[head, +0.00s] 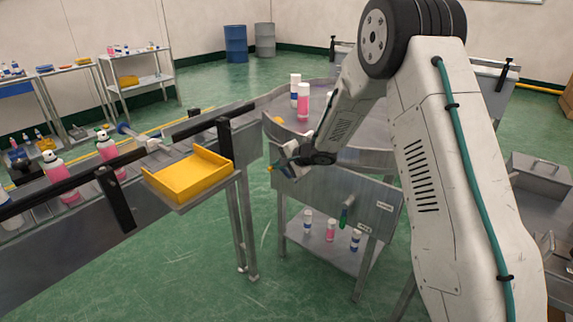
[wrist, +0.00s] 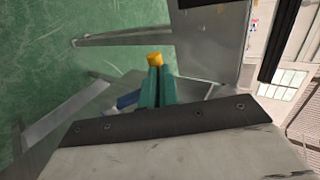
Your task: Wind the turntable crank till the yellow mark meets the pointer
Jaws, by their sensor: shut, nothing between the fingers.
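The round grey turntable (head: 375,158) stands in the middle of the head view, partly hidden behind my arm. A small orange-yellow patch (head: 279,120) shows on its top near the left rim, perhaps the yellow mark. A green handle (head: 344,212), probably the crank's grip, hangs at the front panel below the turntable. I cannot make out the pointer. My gripper (head: 271,169) is at the panel's upper left corner, left of and above the green handle, clear of it.
A yellow tray (head: 188,178) on a stand is left of my gripper, beside the conveyor (head: 70,215) with pink cans. White and pink cans (head: 303,102) stand on the turntable; several more are on the lower shelf (head: 320,258). Green floor (head: 215,265) is clear in front.

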